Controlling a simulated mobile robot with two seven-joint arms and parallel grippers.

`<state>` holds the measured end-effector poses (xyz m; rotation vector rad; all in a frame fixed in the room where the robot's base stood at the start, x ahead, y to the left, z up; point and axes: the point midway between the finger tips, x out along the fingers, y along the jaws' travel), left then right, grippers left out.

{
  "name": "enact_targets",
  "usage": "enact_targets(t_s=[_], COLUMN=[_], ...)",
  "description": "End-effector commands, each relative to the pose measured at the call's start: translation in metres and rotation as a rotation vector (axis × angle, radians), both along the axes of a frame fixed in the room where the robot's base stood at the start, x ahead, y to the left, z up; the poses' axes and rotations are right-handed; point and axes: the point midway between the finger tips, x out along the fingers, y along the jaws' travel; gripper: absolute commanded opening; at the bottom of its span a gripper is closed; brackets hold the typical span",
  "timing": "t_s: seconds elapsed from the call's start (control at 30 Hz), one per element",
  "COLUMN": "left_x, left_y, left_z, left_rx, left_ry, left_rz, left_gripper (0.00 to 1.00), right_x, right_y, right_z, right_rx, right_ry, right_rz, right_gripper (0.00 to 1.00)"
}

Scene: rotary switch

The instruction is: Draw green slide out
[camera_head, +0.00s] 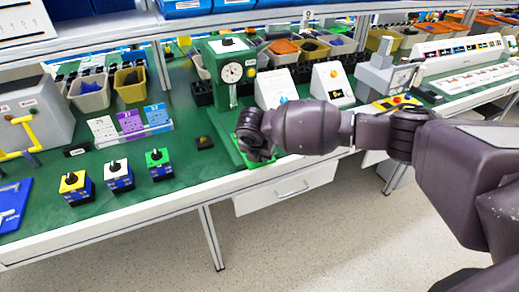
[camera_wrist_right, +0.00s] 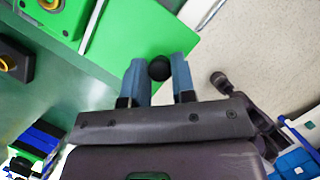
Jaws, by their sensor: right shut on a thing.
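The green slide (camera_wrist_right: 135,38) shows in the right wrist view as a flat bright green plate with a round black knob (camera_wrist_right: 159,70) at its near edge. My right gripper (camera_wrist_right: 159,66) has its two blue-grey fingers on either side of this knob and is shut on it. In the head view my right gripper (camera_head: 254,150) is at the table's front edge, below the green gauge stand (camera_head: 231,70). It hides the knob and part of the slide there. My left gripper is not in view.
Three small switch boxes with yellow (camera_head: 75,187), black-white (camera_head: 119,175) and green (camera_head: 158,163) tops stand to the left on the green bench. A small black block (camera_head: 205,143) lies left of the slide.

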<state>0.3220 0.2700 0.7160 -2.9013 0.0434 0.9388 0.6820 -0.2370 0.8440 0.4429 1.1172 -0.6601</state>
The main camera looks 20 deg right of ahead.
Motion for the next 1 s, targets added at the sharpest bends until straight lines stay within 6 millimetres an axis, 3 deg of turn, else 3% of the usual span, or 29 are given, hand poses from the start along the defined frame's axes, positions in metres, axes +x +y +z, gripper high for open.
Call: enact_targets(t_s=[0.23,0.27,0.4,0.77,1.0], left_x=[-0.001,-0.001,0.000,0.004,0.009], left_y=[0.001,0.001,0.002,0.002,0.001], left_z=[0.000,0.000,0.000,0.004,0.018], left_rx=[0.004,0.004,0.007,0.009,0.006], left_ry=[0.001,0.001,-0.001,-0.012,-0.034], left_rz=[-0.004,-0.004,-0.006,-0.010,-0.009], left_gripper=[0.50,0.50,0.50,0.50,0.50], right_x=[-0.003,-0.004,-0.003,-0.003,-0.011], right_y=[0.001,0.001,0.001,0.001,0.010], right_z=[-0.004,-0.004,-0.003,0.002,0.035], right_rx=[-0.001,-0.001,-0.001,0.000,0.001], right_ry=[0.011,0.012,0.009,0.005,0.001], right_rz=[0.001,0.001,0.000,0.001,0.002], right_gripper=[0.00,0.27,0.49,0.50,0.50])
